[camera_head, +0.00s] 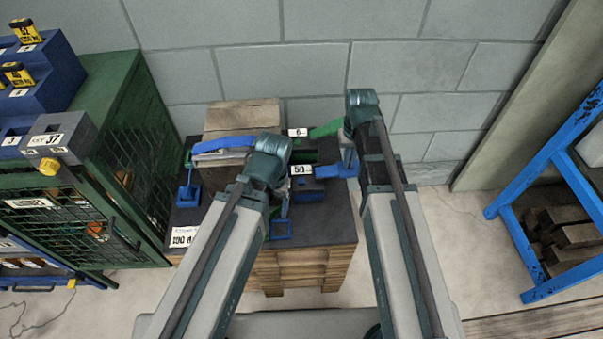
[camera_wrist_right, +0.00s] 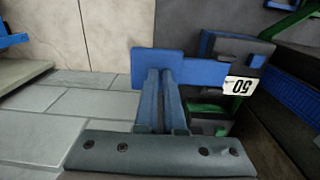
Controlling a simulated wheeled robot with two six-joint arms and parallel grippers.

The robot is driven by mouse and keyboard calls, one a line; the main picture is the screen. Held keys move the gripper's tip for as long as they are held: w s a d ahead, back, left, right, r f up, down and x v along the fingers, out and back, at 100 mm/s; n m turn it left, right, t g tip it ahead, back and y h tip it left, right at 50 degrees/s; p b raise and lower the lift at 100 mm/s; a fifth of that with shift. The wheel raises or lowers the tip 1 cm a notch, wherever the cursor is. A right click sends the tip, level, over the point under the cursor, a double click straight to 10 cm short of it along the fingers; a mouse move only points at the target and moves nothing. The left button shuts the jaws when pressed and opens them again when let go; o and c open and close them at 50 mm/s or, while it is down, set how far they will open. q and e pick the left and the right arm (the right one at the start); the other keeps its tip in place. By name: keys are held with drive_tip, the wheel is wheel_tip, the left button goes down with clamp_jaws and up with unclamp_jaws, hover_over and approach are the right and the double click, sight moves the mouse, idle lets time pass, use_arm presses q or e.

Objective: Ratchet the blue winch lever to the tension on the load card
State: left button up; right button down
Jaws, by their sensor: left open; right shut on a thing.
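The blue winch lever (camera_head: 333,170) sticks out to the right of the dark winch block on the black pallet top (camera_head: 322,230). My right gripper (camera_head: 350,162) is shut on its outer end; the right wrist view shows the fingers against the blue lever bar (camera_wrist_right: 205,72). A white tag reading "50" (camera_head: 302,170) sits on the winch and also shows in the right wrist view (camera_wrist_right: 240,86). The load card (camera_head: 182,237) lies at the pallet's front left; it seems to start with "100", the rest too small to read. My left gripper (camera_head: 280,205) is open, left of the winch, its fingers partly hidden.
A wooden crate (camera_head: 238,117) with a blue strap (camera_head: 222,145) stands behind. A green lever (camera_head: 325,128) and a tag "6" (camera_head: 298,132) are behind the blue lever. A green mesh cabinet (camera_head: 120,150) stands left, a blue rack (camera_head: 570,180) right. Floor between pallet and rack is clear.

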drive_tip(key=shift+a+f+b, duration=0.1)
drive_tip(key=shift+f+b, duration=0.4)
drive_tip(key=shift+f, duration=0.25)
drive_tip(key=shift+r, duration=0.1)
wheel_tip(320, 180, up, 6)
drive_tip(key=p, duration=0.6)
wheel_tip(320, 180, up, 5)
drive_tip(key=p, duration=0.5)
drive_tip(key=s+a+r+n+p, duration=0.1)
drive_tip(key=s+a+r+p, duration=0.2)
drive_tip(key=s+a, duration=0.2)
drive_tip(key=s+a+r+n+h+p, duration=0.1)
drive_tip(key=s+a+r+n+p, duration=0.1)
drive_tip(key=s+a, duration=0.3)
drive_tip(key=s+r+p, duration=0.1)
drive_tip(key=s, duration=0.3)
drive_tip(key=shift+s+a+r+p, duration=0.15)
drive_tip(key=shift+a+r+p, duration=0.05)
drive_tip(key=shift+r+p, duration=0.15)
